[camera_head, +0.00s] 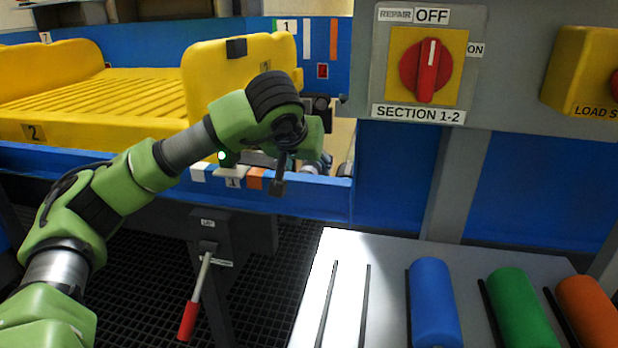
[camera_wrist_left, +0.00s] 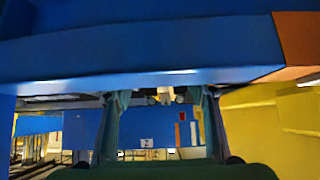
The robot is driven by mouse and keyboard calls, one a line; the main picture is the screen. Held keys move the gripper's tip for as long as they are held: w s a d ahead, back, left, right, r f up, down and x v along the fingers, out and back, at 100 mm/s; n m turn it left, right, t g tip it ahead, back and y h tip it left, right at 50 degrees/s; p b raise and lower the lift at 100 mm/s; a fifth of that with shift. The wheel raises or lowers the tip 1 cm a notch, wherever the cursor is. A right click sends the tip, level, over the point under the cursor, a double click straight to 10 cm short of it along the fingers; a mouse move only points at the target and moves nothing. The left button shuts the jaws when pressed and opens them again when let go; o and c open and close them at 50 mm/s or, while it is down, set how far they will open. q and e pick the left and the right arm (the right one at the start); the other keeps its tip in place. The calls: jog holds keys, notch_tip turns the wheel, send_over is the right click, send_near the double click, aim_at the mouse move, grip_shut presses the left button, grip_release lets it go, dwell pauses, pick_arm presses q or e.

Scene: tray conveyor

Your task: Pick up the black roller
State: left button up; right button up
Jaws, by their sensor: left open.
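I cannot make out a black roller in either view. My left gripper (camera_head: 296,172) is at the blue conveyor rail (camera_head: 120,172), beside the white and orange marks and the small label 1. Its dark fingers are partly hidden by the green wrist. In the left wrist view my left gripper (camera_wrist_left: 160,125) has its two fingers wide apart, with only background visible between them. The blue rail crosses the top of that view, close to the camera. My right gripper is in neither view.
A yellow tray (camera_head: 100,90) stands on the conveyor. Blue (camera_head: 432,300), green (camera_head: 520,308) and orange (camera_head: 590,310) rollers lie on a light table with an empty slot at left. A red-handled lever (camera_head: 193,305) hangs below the rail. The red switch (camera_head: 427,70) points upward, toward OFF.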

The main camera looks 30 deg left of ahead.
aim_at(307, 167)
pick_arm(q)
jog(key=x, duration=0.1)
jog(key=b+x, duration=0.2)
jog(key=x, duration=0.1)
jog(key=shift+a, duration=0.25)
jog(key=shift+w+a+f, duration=0.1)
jog(key=shift+w+f, duration=0.15)
jog(key=shift+w, duration=0.2)
grip_shut()
jog(key=shift+r, duration=0.15)
